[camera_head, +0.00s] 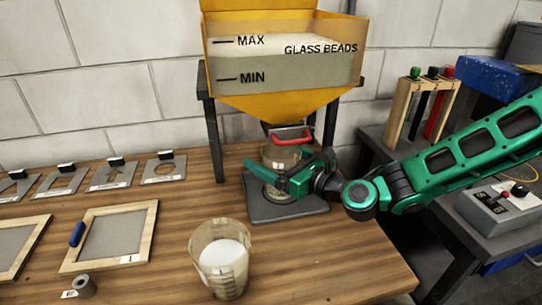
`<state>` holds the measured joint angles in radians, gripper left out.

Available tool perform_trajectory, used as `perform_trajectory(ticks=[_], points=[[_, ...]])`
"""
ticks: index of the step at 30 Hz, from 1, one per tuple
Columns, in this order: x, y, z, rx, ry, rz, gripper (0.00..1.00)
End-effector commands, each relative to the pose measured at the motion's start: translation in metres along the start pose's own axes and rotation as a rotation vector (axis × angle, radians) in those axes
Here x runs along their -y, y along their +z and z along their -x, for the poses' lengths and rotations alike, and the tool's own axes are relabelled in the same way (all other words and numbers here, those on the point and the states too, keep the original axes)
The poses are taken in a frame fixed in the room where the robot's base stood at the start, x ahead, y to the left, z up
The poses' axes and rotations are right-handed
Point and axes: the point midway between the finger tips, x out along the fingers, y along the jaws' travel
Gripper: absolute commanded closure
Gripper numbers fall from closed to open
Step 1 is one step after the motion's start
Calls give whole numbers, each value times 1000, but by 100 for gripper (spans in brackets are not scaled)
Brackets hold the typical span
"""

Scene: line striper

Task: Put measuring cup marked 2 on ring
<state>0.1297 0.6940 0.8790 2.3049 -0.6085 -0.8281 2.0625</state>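A clear measuring cup (281,154) stands under the hopper's outlet, above a dark square plate (293,208). A pale round shape (277,193), perhaps the ring or the cup's base, shows low at the plate. My green gripper (285,174) reaches in from the right at this cup, with its near finger across the cup's front. Whether the fingers press on the cup is unclear, and its mark is hidden. A second measuring cup (220,262) holding white material stands upright at the front of the table, apart from my gripper; its label is too small to read surely.
The yellow hopper (285,84) of glass beads stands on dark legs, with a red handle (292,137) close above my gripper. Framed screens (108,238) and several metal stencil plates (113,174) lie left. A grey control box (500,210) sits on the right-hand table.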

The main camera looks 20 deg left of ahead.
Motion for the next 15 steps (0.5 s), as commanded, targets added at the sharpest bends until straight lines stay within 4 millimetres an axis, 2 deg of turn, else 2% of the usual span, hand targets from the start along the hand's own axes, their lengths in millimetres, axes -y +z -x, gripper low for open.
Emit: perform_trajectory(ticks=[8, 11, 15], points=[[0, 0, 3, 1, 0, 0, 9], [0, 0, 11, 0, 0, -1, 9], [1, 0, 34, -1, -2, -2, 9]])
